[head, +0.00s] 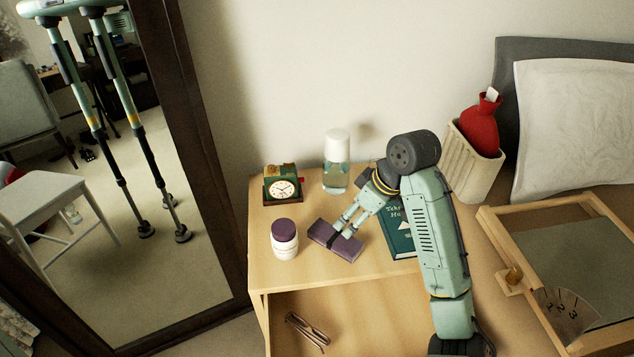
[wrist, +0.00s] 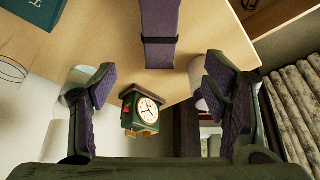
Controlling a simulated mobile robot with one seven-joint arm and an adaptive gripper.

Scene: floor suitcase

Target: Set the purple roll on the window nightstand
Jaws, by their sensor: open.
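The purple roll (head: 325,233) lies on the light wooden nightstand (head: 268,230), near its front edge. It has a dark band across it. It also shows at the top middle of the wrist view (wrist: 160,22). My gripper (head: 347,226) is at the roll in the head view, its fingers covering part of it. In the wrist view my gripper (wrist: 158,68) is open, with nothing between its purple-padded fingers, and the roll lies ahead of their tips. No window shows, so I cannot tell whether this is the window nightstand.
A purple-lidded white jar (head: 285,242), a small green clock (head: 284,188), a white-capped bottle (head: 336,172) and a teal book (head: 398,235) surround the roll. Glasses (head: 308,328) lie in the compartment below.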

